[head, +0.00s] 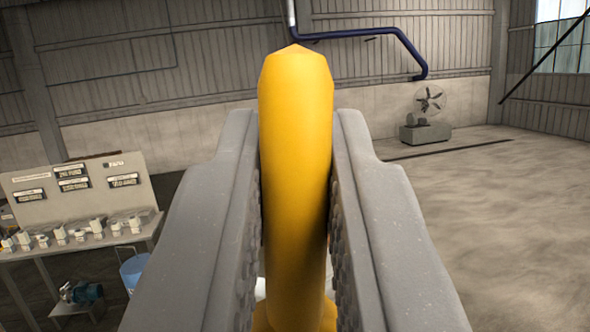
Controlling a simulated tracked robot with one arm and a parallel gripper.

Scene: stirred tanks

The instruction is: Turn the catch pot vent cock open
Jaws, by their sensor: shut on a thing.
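A yellow handle (296,150) stands upright in the middle of the head view, very close to the camera. It looks like the lever of the vent cock, but no label shows on it. My gripper (296,190) is shut on it, with one grey ridged jaw on each side. The handle's top sticks out above the jaws. Its lower end widens at the bottom edge of the picture. The cock's body and the catch pot are hidden or out of view.
A bench with a labelled panel (75,183) and several small white fittings stands at the left. Below are a blue bucket (133,270) and a small pump (82,292). A fan (430,102) stands far right. The right floor (500,200) is clear.

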